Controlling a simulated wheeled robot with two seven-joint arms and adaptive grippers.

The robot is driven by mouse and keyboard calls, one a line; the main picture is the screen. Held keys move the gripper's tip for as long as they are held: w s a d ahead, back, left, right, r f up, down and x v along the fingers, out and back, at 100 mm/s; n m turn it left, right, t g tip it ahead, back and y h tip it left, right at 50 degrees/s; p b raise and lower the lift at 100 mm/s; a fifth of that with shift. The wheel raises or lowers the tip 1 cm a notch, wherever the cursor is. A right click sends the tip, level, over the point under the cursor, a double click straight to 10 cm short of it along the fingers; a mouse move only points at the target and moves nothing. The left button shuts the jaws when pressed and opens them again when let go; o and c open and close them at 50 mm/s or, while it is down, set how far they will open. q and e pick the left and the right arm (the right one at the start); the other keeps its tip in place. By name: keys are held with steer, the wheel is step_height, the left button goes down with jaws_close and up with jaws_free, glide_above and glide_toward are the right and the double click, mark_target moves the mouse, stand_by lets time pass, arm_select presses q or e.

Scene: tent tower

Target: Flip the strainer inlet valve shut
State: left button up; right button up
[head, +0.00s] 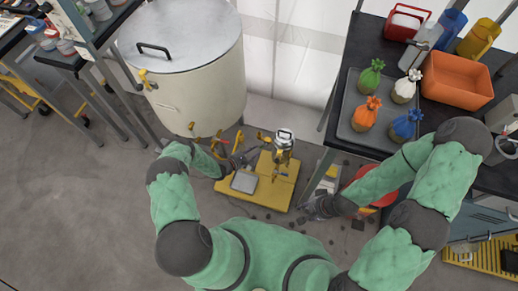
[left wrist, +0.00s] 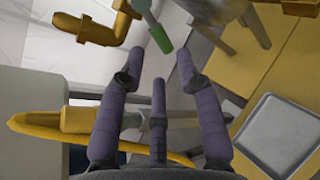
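A lever with a green grip (left wrist: 160,38) shows at the top of the left wrist view, just ahead of my left gripper (left wrist: 158,65). The purple fingers are spread apart with nothing between them, and the green grip lies beyond the fingertips. In the head view my left gripper (head: 236,162) is beside the pump-like unit (head: 283,143) on the yellow platform (head: 272,192). I cannot make out the green grip in the head view. My right gripper (head: 316,208) is low, right of the platform; its fingers are too small to read.
Brass-yellow piping (left wrist: 92,30) is close to the fingers at upper left. A grey tray (head: 244,181) lies on the platform. A large lidded tank (head: 195,95) stands behind, and a dark table (head: 345,50) with a tray of colored bags is at right.

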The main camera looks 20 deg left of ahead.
mark_target(260, 148)
arm_select(q)
steer(key=b+x, duration=0.2)
steer(key=x, duration=0.3)
steer(key=shift+w+d, duration=0.15)
steer(key=shift+w, duration=0.05)
steer(key=shift+c, duration=0.3)
jaws_close()
